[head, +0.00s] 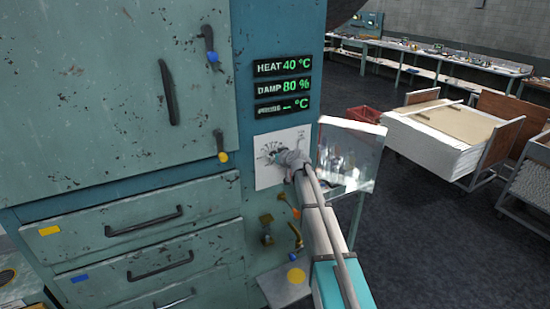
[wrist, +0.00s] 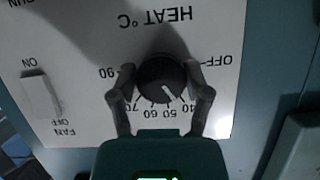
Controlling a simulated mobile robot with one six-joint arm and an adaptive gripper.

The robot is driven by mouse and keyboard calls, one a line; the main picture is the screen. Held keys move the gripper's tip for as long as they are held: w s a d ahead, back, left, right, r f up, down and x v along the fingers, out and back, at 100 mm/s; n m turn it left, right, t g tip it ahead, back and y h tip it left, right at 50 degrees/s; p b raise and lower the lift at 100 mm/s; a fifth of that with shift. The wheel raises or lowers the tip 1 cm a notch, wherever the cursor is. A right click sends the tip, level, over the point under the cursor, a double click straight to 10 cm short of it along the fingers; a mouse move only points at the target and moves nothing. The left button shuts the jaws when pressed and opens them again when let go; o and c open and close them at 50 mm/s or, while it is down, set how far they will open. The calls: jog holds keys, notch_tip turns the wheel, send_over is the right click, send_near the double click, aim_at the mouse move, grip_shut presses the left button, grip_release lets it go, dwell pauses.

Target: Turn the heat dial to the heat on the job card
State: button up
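The heat dial (wrist: 158,78) is a round dark knob on a white panel (wrist: 75,115) marked HEAT °C, which appears upside down in the wrist view. Its white pointer line lies between the 40 and 50 marks. My gripper (wrist: 161,74) has one finger on each side of the dial, with a narrow gap at the left finger; the right finger is close to or touching the knob. In the head view my gripper (head: 286,163) covers much of the dial. The readout (head: 283,66) shows HEAT 40 °C. I cannot make out a job card.
A fan switch (wrist: 40,92) sits on the same panel. A clear panel (head: 350,152) stands just right of my gripper. Cabinet levers (head: 222,146) and drawers (head: 150,222) are to the left. Dark floor (head: 440,240) lies open at the right, before a white cart (head: 435,140).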

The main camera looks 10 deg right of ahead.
jog(key=c, duration=0.5)
jog(key=shift+m, duration=0.5)
dwell(0.3)
jog(key=shift+w+m+g+y+b, duration=0.1)
jog(key=shift+m+g+y+b, duration=0.3)
jog(key=shift+m+y, duration=0.75)
jog(key=m+y+b, duration=0.2)
jog(key=m, duration=0.1)
jog(key=shift+m, duration=0.35)
jog(key=o, duration=1.1)
jog(key=shift+o, duration=0.2)
